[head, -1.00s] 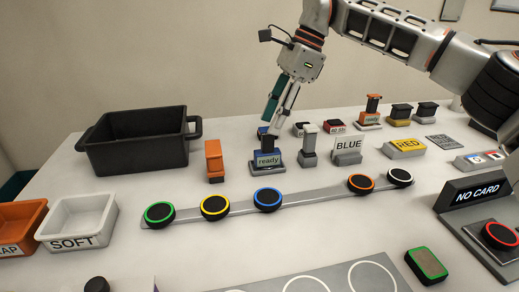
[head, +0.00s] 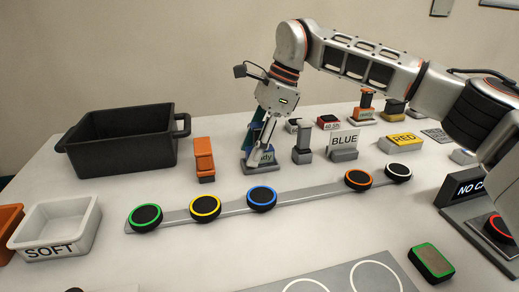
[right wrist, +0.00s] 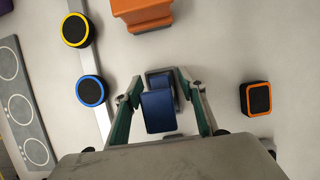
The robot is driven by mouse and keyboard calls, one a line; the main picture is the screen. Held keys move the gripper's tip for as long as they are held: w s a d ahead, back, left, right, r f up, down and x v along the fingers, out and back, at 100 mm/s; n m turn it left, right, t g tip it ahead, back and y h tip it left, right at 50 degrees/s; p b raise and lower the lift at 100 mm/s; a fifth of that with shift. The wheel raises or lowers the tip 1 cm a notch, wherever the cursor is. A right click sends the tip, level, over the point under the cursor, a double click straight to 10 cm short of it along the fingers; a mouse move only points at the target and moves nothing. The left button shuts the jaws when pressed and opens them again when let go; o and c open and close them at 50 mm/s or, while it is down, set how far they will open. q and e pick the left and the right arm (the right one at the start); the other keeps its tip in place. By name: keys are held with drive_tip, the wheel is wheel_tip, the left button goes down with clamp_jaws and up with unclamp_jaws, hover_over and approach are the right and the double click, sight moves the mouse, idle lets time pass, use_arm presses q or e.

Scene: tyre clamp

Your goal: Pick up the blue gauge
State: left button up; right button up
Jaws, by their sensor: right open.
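The blue gauge (head: 267,155) stands upright on the table behind the row of round buttons, its "ready" label partly covered by my right gripper in the head view. In the right wrist view the blue gauge (right wrist: 158,110) is a blue block between the two fingers. My right gripper (head: 256,148) points down at it from above. It also shows in the right wrist view (right wrist: 158,85), open, with a finger on each side of the gauge and gaps visible. My left gripper is not in view.
An orange block (head: 204,158) stands left of the gauge and a grey post (head: 302,145) right of it. A BLUE sign (head: 344,141) is further right. A strip of round buttons (head: 230,210) runs in front. A black bin (head: 120,150) stands at the back left.

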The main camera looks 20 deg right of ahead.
sight(251, 125)
clamp_jaws()
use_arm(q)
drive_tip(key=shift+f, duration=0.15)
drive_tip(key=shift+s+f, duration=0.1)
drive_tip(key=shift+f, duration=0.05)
use_arm(e)
drive_tip(key=shift+r, duration=0.1)
drive_tip(key=shift+r, duration=0.55)
wheel_tip(251, 125, up, 10)
drive_tip(key=shift+f+p, duration=0.2)
drive_tip(key=shift+p, duration=0.7)
use_arm(q)
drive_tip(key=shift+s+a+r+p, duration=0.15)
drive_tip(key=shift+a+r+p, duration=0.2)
drive_tip(key=shift+p, duration=0.25)
use_arm(e)
wheel_tip(251, 125, up, 9)
drive_tip(key=shift+r, duration=0.15)
